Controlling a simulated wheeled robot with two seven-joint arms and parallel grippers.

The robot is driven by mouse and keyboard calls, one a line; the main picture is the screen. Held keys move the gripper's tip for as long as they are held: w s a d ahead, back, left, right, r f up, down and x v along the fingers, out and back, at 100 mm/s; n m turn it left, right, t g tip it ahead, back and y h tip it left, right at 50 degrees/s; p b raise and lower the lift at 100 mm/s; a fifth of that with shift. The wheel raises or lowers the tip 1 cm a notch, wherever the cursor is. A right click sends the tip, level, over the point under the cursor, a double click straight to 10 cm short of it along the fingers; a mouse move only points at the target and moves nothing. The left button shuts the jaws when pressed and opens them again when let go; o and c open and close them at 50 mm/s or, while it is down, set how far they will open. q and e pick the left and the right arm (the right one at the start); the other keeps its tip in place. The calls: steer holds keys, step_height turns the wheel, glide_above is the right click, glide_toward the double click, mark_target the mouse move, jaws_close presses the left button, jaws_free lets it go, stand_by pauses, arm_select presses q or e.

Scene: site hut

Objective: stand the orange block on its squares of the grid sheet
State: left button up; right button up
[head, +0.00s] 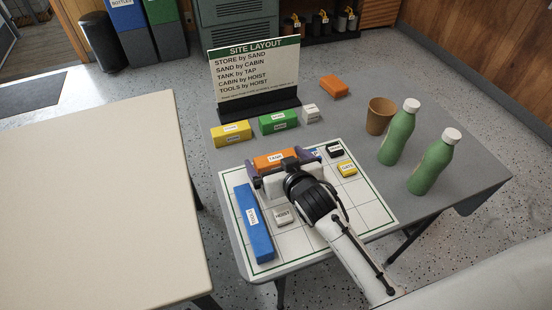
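An orange block (268,161) with a label that seems to read TANK is at the far side of the white grid sheet (292,245). My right gripper (281,163) reaches over the sheet from the lower right, its spread fingers near the block's two ends. I cannot tell whether both fingers touch the block or whether it rests on the sheet; the gripper's body hides its near side. A second orange block (333,87) lies on the grey table behind the sheet. My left gripper is not in view.
Behind stand the layout sign (254,72), yellow (231,133) and green (278,122) blocks. A cup (379,116) and green bottles (398,134) stand right.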

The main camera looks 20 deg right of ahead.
steer(key=shift+s+r, duration=0.2)
steer(key=shift+r, duration=0.05)
steer(key=p+v, duration=0.1)
steer(key=v, duration=1)
steer(key=shift+s, duration=0.25)
